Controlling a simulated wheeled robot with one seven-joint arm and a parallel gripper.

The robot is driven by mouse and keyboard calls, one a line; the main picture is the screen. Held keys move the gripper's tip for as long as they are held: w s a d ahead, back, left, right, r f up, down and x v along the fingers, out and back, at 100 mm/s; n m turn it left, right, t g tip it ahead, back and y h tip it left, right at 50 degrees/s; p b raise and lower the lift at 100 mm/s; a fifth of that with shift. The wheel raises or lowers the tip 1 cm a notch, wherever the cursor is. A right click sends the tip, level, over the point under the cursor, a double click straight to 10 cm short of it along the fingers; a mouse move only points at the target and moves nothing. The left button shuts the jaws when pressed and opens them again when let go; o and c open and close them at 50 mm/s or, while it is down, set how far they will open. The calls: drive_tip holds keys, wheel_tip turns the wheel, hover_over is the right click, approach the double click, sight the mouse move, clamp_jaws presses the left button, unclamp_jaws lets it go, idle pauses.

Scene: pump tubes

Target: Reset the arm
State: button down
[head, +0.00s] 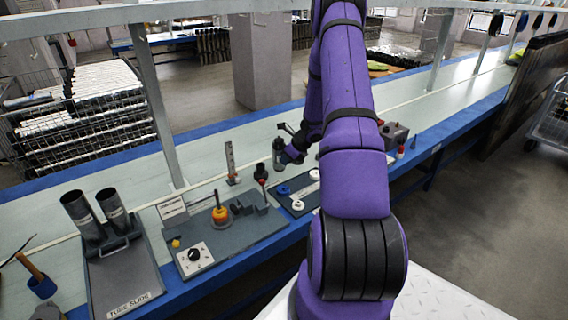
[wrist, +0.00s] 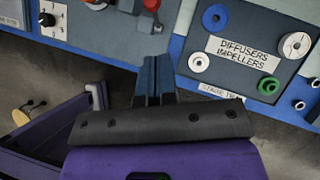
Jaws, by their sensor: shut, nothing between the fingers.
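My arm, purple with black bands, fills the middle of the head view and reaches out over the long bench (head: 150,190). In the wrist view my gripper (wrist: 153,62) shows its two dark fingers together, shut and with nothing held. It is beside the left edge of the dark board labelled "DIFFUSERS IMPELLERS" (wrist: 232,75). A blue ring (wrist: 215,17), white rings (wrist: 199,62) and a green ring (wrist: 268,87) lie on that board. In the head view my arm hides part of the bench, and the fingertips cannot be made out clearly.
A board with a dial (head: 195,257) and an orange-and-yellow part (head: 220,214) stands left of my arm. Further left, two dark tubes (head: 82,213) stand at the "TUBE SLIDE" board (head: 125,275).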

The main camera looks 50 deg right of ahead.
idle(0.5)
drive_tip(key=a+r+n+g+y, duration=0.1)
drive_tip(key=a+r+n, duration=0.7)
drive_tip(key=a+r, duration=0.5)
drive_tip(key=a+r+n, duration=0.8)
drive_tip(key=a+r, duration=0.3)
drive_tip(key=r, duration=0.4)
drive_tip(key=s+a+r+n+h, duration=0.1)
drive_tip(key=s+a+r+n, duration=0.55)
drive_tip(key=s, duration=0.25)
drive_tip(key=s+a+r+n+h, duration=0.1)
drive_tip(key=s+a+r+n, duration=0.55)
drive_tip(key=s+a, duration=0.2)
drive_tip(key=s+n+h, duration=0.1)
drive_tip(key=s+n, duration=0.4)
drive_tip(key=s, duration=0.3)
drive_tip(key=shift+s, duration=0.3)
